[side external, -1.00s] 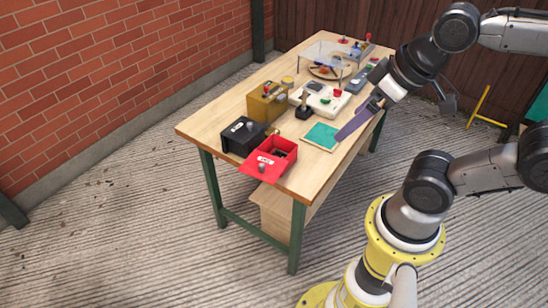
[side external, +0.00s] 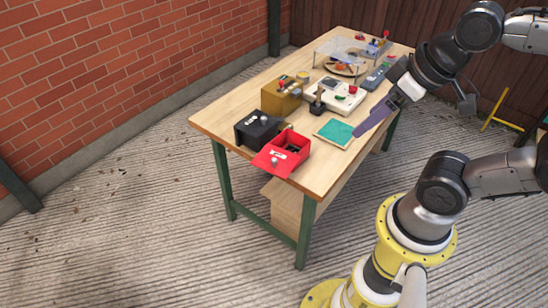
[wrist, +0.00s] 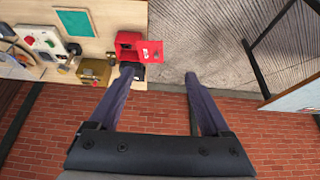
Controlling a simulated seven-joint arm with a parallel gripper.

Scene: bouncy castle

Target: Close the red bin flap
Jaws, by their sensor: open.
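The red bin (side external: 295,141) stands at the near end of the workbench, beside a black bin. Its red flap (side external: 272,162) is open and slopes outward past the bench edge, with a white label and a round knob. In the wrist view, the red bin (wrist: 126,40) and its flap (wrist: 150,52) are at top centre, the flap swung out to the right. My gripper (side external: 362,130) is above the bench's right side, beyond the teal mat and apart from the bin. Its long purple fingers (wrist: 158,76) are spread and empty in the wrist view.
The black bin (side external: 255,128) adjoins the red bin. A brass-coloured box (side external: 282,98), a joystick (side external: 317,102) and a white control panel (side external: 338,95) stand farther back. The teal mat (side external: 333,132) lies flat on the workbench (side external: 230,106). A brick wall (side external: 110,75) rises at left.

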